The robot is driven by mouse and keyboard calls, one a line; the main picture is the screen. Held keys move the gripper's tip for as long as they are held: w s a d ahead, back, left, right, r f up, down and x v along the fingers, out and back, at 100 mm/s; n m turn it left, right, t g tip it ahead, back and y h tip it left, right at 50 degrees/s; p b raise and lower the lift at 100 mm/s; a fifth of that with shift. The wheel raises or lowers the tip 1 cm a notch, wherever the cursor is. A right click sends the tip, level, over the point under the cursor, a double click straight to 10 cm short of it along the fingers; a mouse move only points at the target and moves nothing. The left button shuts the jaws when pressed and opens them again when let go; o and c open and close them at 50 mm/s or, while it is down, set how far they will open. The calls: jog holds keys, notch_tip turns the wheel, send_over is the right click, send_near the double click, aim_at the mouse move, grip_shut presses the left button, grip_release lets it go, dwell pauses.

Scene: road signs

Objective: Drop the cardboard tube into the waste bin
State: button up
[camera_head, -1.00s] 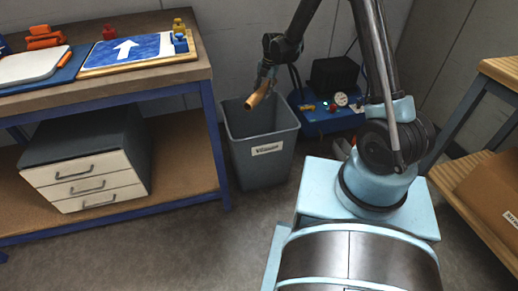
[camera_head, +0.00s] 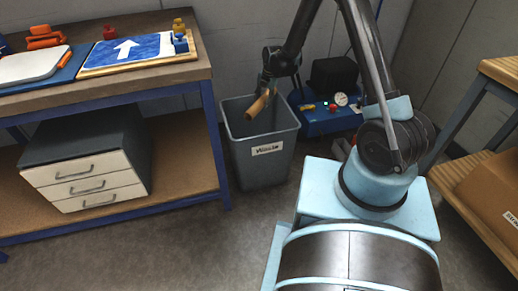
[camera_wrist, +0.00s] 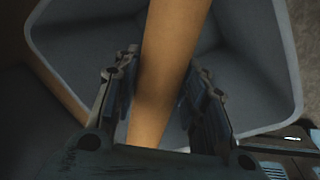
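The brown cardboard tube (camera_head: 259,103) hangs tilted from my gripper (camera_head: 267,84), its lower end pointing down and to the left. In the head view it overlaps the mouth of the grey waste bin (camera_head: 262,165), which stands on the floor and carries a white label. In the wrist view, the tube (camera_wrist: 168,65) runs between the two fingers of my gripper (camera_wrist: 163,72), with the bin's pale rim (camera_wrist: 68,75) around it. The gripper is shut on the tube. How far its lower end lies below the rim is hard to tell.
A workbench (camera_head: 150,82) with a blue arrow sign (camera_head: 125,50) and a drawer unit (camera_head: 88,160) stands left of the bin. A blue machine with a gauge (camera_head: 330,118) is behind it to the right. A wooden shelf with a cardboard box (camera_head: 490,195) is at far right.

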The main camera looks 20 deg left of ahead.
jog(key=o, duration=0.4)
jog(key=shift+o, duration=0.2)
jog(key=shift+r, duration=0.15)
notch_tip(320, 180, up, 11)
jog(key=d, duration=0.2)
jog(key=shift+s+d+r, duration=0.15)
jog(key=shift+s+r, duration=0.05)
jog(key=shift+d, duration=0.1)
